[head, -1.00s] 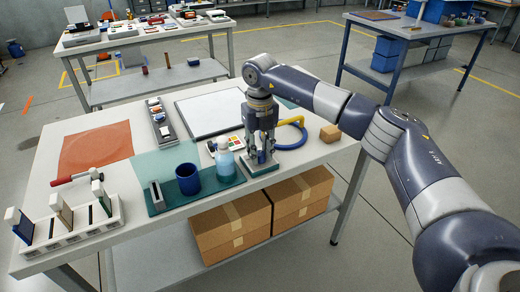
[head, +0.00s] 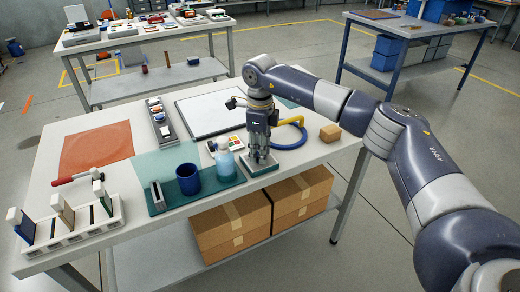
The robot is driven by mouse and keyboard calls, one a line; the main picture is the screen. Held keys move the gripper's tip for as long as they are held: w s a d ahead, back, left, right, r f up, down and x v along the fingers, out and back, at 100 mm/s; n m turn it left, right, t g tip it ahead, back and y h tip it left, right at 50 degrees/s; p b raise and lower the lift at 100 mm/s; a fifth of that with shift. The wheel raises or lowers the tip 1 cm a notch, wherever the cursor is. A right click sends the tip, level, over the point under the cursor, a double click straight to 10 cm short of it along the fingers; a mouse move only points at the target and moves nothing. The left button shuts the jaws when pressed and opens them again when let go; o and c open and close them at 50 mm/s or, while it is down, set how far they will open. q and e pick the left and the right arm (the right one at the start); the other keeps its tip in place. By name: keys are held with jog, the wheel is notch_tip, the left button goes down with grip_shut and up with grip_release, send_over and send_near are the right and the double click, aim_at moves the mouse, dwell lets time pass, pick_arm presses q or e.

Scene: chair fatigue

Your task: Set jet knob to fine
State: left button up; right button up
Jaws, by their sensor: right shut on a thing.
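My right gripper (head: 262,158) points straight down at the front right of the white table. Its fingers are close together, shut on a small part above a small green-edged base (head: 258,168). I take that part to be the jet knob, but the fingers hide it and I cannot read its setting. A clear bottle of light blue liquid (head: 225,164) stands just left of the gripper, apart from it. My left gripper is not in view.
A dark blue cup (head: 188,179) stands on a green tray (head: 212,189) left of the bottle. A slotted rack (head: 78,233) stands at front left.

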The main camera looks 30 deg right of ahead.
jog(key=n, duration=0.6)
jog(key=shift+n, duration=0.3)
jog(key=n, duration=0.6)
dwell(0.4)
jog(key=o, duration=1.1)
notch_tip(320, 180, up, 12)
